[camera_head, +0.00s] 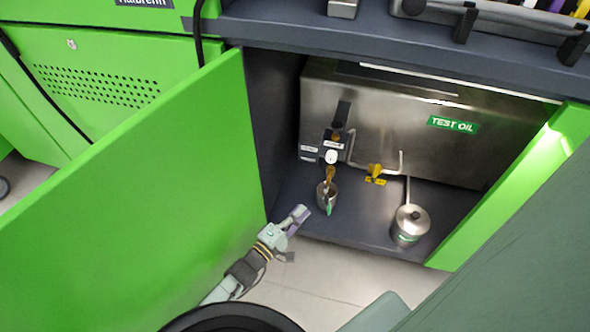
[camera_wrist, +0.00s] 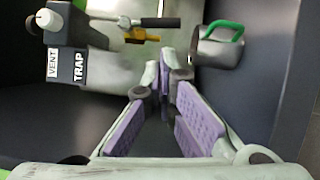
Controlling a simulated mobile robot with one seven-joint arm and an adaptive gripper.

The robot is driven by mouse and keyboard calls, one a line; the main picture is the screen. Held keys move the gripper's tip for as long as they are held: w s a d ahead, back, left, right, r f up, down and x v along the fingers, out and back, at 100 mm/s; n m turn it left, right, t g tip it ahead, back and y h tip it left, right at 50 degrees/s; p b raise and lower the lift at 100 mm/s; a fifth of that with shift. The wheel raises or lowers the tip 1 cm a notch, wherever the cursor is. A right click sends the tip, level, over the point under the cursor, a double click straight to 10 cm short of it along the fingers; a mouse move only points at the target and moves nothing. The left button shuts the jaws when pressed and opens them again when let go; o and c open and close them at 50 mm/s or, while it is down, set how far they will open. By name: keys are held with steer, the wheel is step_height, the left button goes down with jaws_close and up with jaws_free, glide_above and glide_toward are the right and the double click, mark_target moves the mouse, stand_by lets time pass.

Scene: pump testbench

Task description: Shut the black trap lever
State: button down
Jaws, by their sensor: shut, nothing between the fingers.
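The black trap lever (camera_head: 341,115) stands up at the front left of the steel oil tank in the head view. In the wrist view the black handle (camera_wrist: 161,22) lies sideways on a metal stem, right of the block with the TRAP label (camera_wrist: 79,67). My gripper (camera_head: 300,213) is at the cabinet opening, low and left of the lever and apart from it. In the wrist view my gripper (camera_wrist: 164,75) has its purple-padded fingers together at the tips, empty, short of the handle.
A steel cup (camera_head: 327,190) with a green handle stands below the valves, close to my gripper. A white knob (camera_head: 331,157) and a yellow valve (camera_head: 375,171) are nearby. A lidded steel pot (camera_head: 410,222) stands right. The open green door (camera_head: 150,200) borders my arm on the left.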

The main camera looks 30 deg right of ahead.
mark_target(326, 196)
steer(key=x, duration=0.5)
steer(key=shift+w+d, duration=0.15)
steer(key=shift+d, duration=0.25)
steer(key=shift+b, duration=0.3)
steer(key=shift+f, duration=0.1)
steer(key=shift+d+n, duration=0.1)
steer(key=shift+n, duration=0.3)
